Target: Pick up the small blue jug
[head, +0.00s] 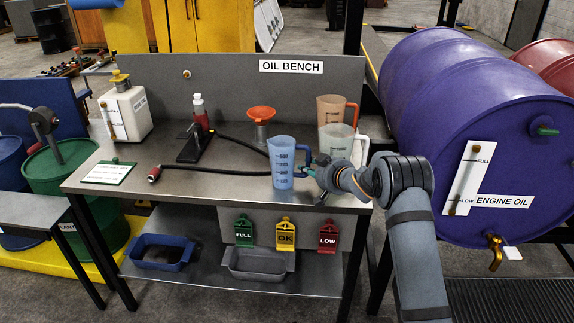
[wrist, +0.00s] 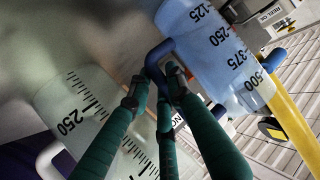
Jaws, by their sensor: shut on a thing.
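The small blue jug (head: 283,160) is a translucent blue measuring jug with dark scale marks, upright near the front right of the oil bench. My gripper (head: 313,167) is at its right side, at the darker blue handle. In the wrist view the blue jug (wrist: 215,50) fills the upper right, and the fingertips of my gripper (wrist: 156,84) are shut on its handle (wrist: 157,58). I cannot tell whether the jug's base touches the bench top.
A clear jug (head: 336,142) with a white handle stands close behind my gripper; it also shows in the wrist view (wrist: 88,120). An orange jug (head: 328,108) stands behind it. A black hose (head: 225,169) lies left of the blue jug. A purple drum (head: 450,110) is at right.

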